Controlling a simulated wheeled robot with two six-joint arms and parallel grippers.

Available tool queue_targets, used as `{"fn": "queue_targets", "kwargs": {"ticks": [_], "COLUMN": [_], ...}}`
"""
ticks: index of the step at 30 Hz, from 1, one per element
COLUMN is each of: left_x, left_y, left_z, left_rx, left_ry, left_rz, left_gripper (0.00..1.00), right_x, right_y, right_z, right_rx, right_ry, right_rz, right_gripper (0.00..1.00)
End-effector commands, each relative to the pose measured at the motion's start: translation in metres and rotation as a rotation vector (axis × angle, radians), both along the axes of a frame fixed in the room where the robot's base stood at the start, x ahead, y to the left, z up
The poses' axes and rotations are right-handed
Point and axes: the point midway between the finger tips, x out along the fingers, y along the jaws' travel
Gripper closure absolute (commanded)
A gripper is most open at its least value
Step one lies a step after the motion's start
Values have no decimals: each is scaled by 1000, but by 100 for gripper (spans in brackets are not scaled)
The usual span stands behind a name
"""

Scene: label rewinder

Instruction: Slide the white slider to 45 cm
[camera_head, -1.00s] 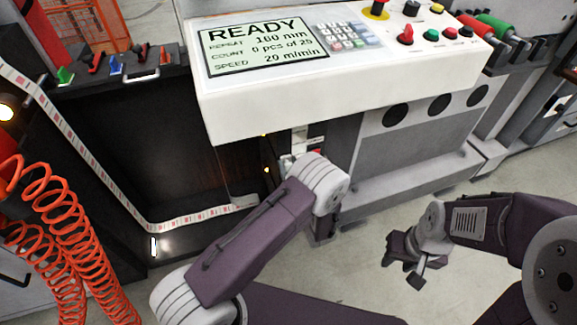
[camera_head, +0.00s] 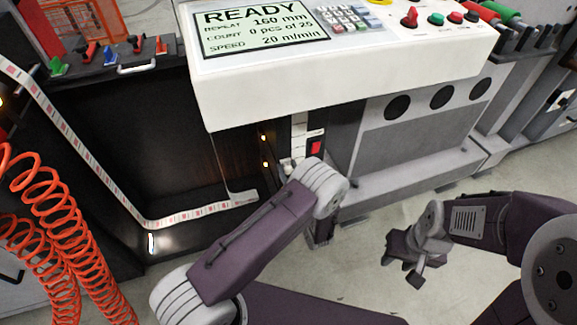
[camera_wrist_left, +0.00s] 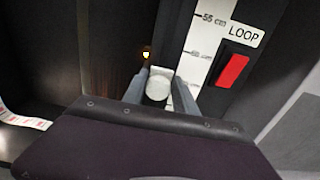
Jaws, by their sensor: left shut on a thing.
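The white slider (camera_wrist_left: 158,84) shows as a small pale block in the left wrist view, beside the lower part of a white scale strip (camera_wrist_left: 208,45). The strip carries a "55 cm" mark near the top and a blurred mark below it. My left gripper (camera_wrist_left: 161,92) is shut on the slider, one finger on each side. In the head view my left wrist covers most of the slider and the strip's lower part. My right gripper (camera_head: 408,262) hangs empty over the floor, away from the machine; its finger gap is unclear.
A red rocker switch (camera_wrist_left: 232,70) under a "LOOP" label sits right of the strip. The white console (camera_head: 340,85) overhangs the strip. A label web (camera_head: 100,165) loops at left, near orange coiled hoses (camera_head: 60,225). Open floor (camera_head: 365,235) lies right of my left wrist.

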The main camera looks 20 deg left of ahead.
Motion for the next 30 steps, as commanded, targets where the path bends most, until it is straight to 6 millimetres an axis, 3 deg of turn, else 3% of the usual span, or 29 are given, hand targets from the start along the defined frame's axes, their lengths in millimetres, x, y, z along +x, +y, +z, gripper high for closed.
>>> {"fn": "queue_targets", "kwargs": {"ticks": [8, 9, 10, 20, 30], "left_x": [-2, -2, -2, -4, -61], "left_y": [5, 4, 4, 0, -38], "left_z": [-3, -3, -3, -1, 2], "left_rx": [3, 2, 2, 1, 4], "left_ry": [6, 5, 5, 3, 4], "left_rz": [14, 13, 13, 5, 4], "left_gripper": [100, 55, 49, 49, 49], "right_x": [0, 0, 0, 0, 0], "right_y": [0, 0, 0, 0, 0], "right_z": [-1, -1, -1, 2, 36], "right_rx": [0, 0, 0, 0, 0], "right_ry": [0, 0, 0, 0, 0], "right_rz": [0, 0, 0, 0, 0], "right_gripper": [64, 64, 64, 64, 64]}}
